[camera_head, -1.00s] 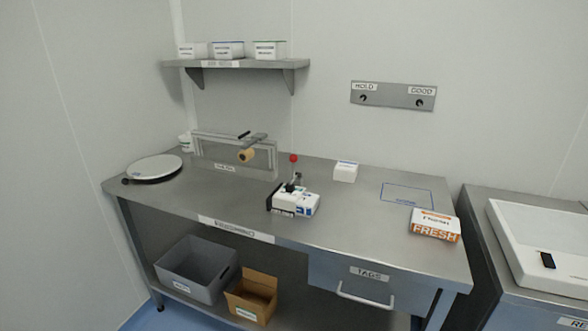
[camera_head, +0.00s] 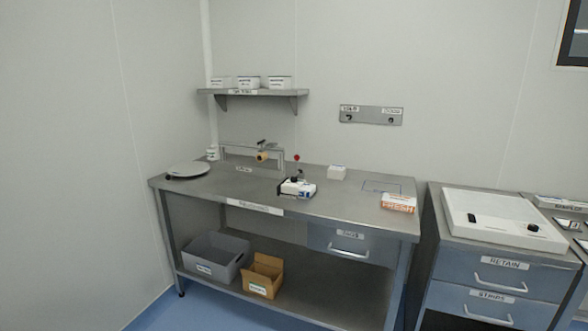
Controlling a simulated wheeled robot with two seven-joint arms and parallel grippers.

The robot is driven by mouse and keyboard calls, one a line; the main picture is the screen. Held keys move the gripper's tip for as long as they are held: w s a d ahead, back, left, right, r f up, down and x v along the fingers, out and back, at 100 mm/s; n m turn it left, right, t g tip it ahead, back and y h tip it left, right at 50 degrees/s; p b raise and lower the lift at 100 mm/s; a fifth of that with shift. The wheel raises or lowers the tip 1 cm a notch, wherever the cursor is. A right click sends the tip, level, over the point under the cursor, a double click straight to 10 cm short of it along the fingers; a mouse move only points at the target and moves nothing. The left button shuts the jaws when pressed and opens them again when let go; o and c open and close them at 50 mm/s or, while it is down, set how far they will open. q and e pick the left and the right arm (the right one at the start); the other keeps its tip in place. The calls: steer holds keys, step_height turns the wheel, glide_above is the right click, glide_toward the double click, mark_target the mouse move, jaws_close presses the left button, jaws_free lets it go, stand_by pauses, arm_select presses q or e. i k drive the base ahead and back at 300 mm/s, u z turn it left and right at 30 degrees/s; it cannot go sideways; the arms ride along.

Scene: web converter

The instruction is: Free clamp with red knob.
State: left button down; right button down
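The red knob (camera_head: 297,157) stands up on a thin lever above a small clamp (camera_head: 295,180) on the steel workbench. The clamp's dark parts sit at a white block or pack (camera_head: 304,189) with a black end, near the middle of the bench. At this distance I cannot tell exactly how the clamp grips the pack. Neither of my grippers is in view.
The steel bench (camera_head: 230,190) also holds a round plate (camera_head: 188,170), a framed roll holder (camera_head: 262,156), a white box (camera_head: 337,172) and an orange-white FRESH box (camera_head: 398,202). Grey (camera_head: 215,257) and cardboard (camera_head: 262,275) bins sit below. A drawer cabinet (camera_head: 490,260) stands right. Blue floor is clear in front.

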mark_target(294, 179)
steer(key=z, duration=0.7)
steer(key=i, duration=1.05)
steer(key=z, duration=0.25)
